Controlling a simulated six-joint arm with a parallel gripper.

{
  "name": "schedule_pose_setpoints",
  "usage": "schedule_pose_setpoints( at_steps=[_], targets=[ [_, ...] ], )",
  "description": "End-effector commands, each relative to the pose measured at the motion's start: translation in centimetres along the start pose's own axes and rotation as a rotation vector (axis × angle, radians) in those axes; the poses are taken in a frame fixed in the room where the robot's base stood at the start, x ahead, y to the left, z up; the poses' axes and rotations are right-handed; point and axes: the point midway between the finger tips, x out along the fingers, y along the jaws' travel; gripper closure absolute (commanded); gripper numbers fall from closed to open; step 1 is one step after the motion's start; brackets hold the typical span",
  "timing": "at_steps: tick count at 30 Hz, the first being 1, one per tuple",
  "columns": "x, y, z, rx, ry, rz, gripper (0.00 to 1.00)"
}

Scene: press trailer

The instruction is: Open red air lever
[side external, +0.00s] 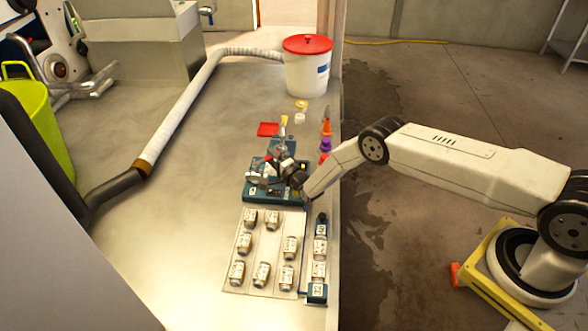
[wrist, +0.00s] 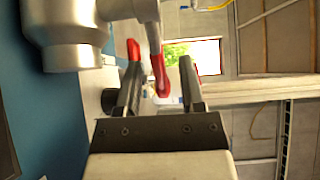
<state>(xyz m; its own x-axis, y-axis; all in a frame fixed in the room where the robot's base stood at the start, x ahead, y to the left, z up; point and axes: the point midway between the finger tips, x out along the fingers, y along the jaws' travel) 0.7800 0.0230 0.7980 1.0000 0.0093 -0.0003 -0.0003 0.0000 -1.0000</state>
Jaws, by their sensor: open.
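In the wrist view a red-tipped lever (wrist: 160,76) hangs from a grey metal arm, its tip appearing between my two fingers. A second red piece (wrist: 133,49) shows just beyond the left finger; I cannot tell which one is the air lever. My gripper (wrist: 160,66) is open, its dark fingers on either side of the red tip; contact is not visible. A grey metal cylinder (wrist: 72,30) stands at the upper left. In the side view my gripper (side external: 284,168) is at the small press (side external: 262,190) on its teal base; the lever is too small to make out there.
Several jars stand on a light board (side external: 235,289) in front of the press, beside a teal rack (side external: 317,291) of jars. The table's left side is largely clear.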

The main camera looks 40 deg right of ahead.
Motion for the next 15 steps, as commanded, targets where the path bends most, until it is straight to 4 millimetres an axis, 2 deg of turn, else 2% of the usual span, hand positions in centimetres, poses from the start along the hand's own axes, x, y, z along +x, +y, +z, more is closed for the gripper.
schedule_pose_setpoints(
  at_steps=[15],
  targets=[
    [0.9, -0.02, -0.02, 0.0, 0.0, 0.001, 0.5]
  ],
)
